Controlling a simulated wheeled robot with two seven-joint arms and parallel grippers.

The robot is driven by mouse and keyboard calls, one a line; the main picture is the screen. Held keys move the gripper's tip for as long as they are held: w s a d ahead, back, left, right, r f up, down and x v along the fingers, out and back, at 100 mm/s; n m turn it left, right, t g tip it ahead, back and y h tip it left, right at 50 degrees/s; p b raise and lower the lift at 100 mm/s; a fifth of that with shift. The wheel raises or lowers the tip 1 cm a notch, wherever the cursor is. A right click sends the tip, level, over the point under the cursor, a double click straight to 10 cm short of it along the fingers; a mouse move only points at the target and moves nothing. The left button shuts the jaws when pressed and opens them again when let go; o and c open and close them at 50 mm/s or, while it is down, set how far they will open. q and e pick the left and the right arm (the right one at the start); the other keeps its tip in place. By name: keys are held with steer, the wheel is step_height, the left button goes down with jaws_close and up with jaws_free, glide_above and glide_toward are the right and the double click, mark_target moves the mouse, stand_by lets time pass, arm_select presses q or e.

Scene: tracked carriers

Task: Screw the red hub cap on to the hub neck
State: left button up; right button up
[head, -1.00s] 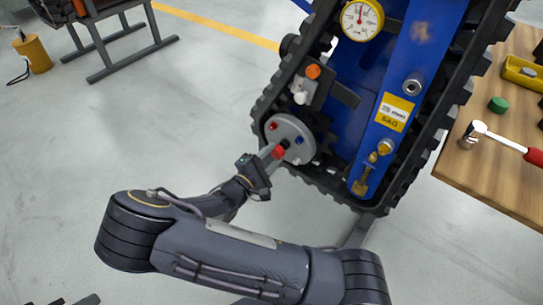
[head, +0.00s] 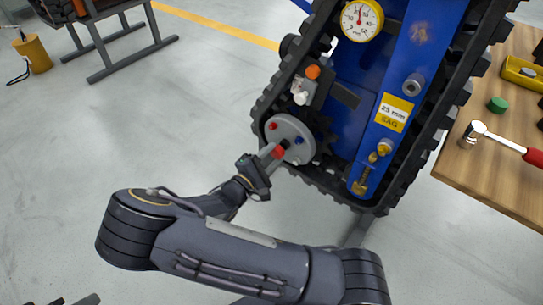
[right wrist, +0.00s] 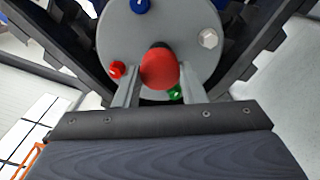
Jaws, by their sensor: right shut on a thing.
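The red hub cap (head: 278,153) is between the fingers of my right gripper (head: 272,153), which is shut on it. The cap also shows in the right wrist view (right wrist: 160,70), with a finger on each side. The cap faces the round grey hub (head: 291,130) low on the blue tracked carrier. The dark hub neck (head: 285,144) shows just beyond the cap, and a dark edge of it shows above the cap in the wrist view. I cannot tell whether the cap's thread is engaged. My left gripper is not in view.
Small red (right wrist: 117,70), blue (right wrist: 140,5) and green pieces and a silver bolt (right wrist: 208,38) sit on the hub face around the neck. Rubber track (head: 262,100) surrounds the hub. A wooden table (head: 490,175) with a hammer (head: 500,140) stands at right.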

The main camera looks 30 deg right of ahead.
mark_target(274, 155)
steer(key=shift+x, duration=1.4)
steer(key=o, duration=1)
steer(key=p+v, duration=0.1)
steer(key=v, duration=0.6)
steer(key=shift+a, duration=0.3)
steer(key=shift+s, duration=0.15)
